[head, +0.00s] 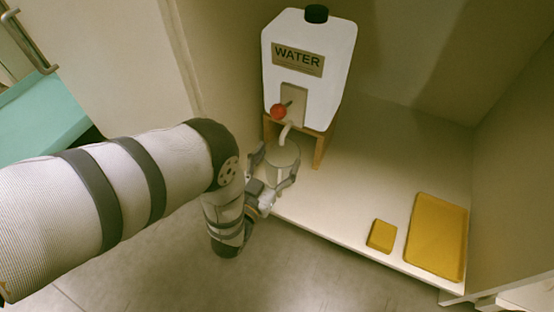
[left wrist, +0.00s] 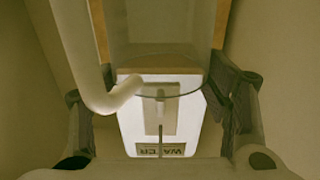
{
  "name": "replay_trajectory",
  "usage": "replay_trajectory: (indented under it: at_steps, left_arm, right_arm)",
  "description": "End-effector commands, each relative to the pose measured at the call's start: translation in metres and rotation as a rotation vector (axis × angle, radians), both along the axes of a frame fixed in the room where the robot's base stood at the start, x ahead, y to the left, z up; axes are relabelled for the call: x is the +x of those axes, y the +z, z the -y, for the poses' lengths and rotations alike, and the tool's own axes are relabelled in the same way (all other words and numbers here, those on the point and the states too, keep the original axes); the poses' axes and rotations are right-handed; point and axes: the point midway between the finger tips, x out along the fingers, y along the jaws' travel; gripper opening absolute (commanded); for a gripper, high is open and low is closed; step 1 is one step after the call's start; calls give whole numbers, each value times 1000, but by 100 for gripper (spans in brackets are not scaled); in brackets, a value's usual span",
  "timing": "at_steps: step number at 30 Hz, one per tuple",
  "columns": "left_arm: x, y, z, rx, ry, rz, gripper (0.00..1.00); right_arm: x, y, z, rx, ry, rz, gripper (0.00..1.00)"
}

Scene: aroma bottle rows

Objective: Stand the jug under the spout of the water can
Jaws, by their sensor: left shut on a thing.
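The water can (head: 308,75) is a white canister with a black cap, a WATER label and a red tap (head: 279,111). Its pale spout (head: 285,134) curves down in front. The clear jug (head: 282,158) is close below the spout's end in the head view. My left gripper (head: 275,178) is shut on the jug, with a finger on either side of it. In the left wrist view the can (left wrist: 135,132) appears upside down beyond the jug's round rim. A thick pale curved tube crosses the left side there. Whether the jug's base touches the shelf is hidden.
The can stands on a wooden stand (head: 320,151) near the left wall of a pale cabinet. A yellow block (head: 382,236) and a yellow tray (head: 437,237) lie on the shelf at the right. The shelf between them and the stand is clear.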

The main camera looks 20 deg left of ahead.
Motion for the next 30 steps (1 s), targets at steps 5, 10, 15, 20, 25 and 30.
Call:
replay_trajectory:
  at_steps: [5, 10, 15, 20, 25, 30]
  left_arm:
    - [0, -2, 0, 0, 0, -1, 90]
    - [0, -2, 0, 0, 0, 0, 90]
    - [0, 1, 0, 0, 0, 0, 90]
    - [-31, 4, -1, 0, 1, -3, 90]
    - [-78, 5, -3, 0, 1, -1, 90]
    - [-111, 3, -4, 0, 1, -1, 90]
  right_arm:
    - [0, -1, 0, 0, 0, 0, 40]
    - [0, -1, 0, 1, 1, 0, 40]
    - [0, 1, 0, 1, 1, 1, 40]
    - [-1, 13, 1, -3, -1, 8, 40]
    - [0, 27, 3, -6, -2, 20, 40]
    - [0, 33, 4, -9, -3, 27, 40]
